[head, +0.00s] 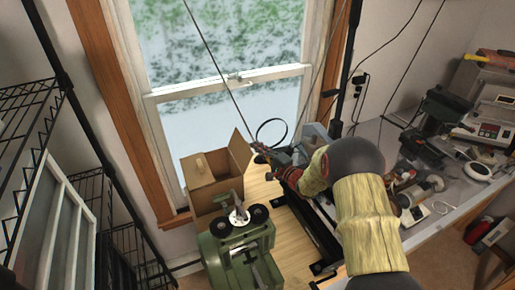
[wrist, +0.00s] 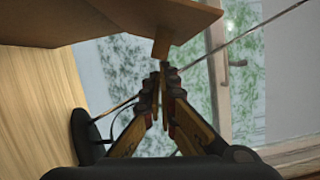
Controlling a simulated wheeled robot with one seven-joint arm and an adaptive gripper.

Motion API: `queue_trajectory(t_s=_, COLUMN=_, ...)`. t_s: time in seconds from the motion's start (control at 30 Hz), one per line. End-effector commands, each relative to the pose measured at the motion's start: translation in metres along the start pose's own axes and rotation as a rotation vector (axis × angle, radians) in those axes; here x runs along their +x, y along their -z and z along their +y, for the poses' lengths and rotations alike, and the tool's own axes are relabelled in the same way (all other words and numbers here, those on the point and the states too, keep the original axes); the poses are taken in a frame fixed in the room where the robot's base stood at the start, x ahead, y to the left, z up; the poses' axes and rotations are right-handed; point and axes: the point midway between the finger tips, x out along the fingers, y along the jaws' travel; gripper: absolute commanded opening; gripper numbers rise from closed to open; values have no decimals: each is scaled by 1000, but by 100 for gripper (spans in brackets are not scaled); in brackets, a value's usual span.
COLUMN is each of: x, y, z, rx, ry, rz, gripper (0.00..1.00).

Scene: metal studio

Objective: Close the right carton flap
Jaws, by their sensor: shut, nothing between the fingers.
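The open brown carton (head: 205,192) sits on the wooden table under the window. Its right flap (head: 240,150) stands up, roughly upright, at the carton's right side. My gripper (head: 262,156) is just right of that flap, with its fingers toward it. In the wrist view the closed, empty fingertips (wrist: 163,72) point at the edge of brown cardboard (wrist: 125,22). They look very close to a narrow cardboard edge; I cannot tell whether they touch. Part of the carton's inside is hidden.
A green machine (head: 240,245) with black knobs stands in front of the carton. The window (head: 225,80) is behind it. A grey bench (head: 390,160) with tools and instruments is at the right. A black wire rack (head: 35,130) is at the left.

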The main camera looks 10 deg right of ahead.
Motion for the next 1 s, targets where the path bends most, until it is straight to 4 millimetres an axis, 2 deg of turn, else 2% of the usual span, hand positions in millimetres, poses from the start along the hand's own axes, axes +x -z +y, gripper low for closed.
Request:
queue_trajectory(t_s=0.47, x=3, y=-10, z=-14, rx=-135, ry=-39, rz=-1, gripper=0)
queue_trajectory(t_s=1.0, x=14, y=-50, z=-40, rx=-593, ry=-172, rz=-4, gripper=0)
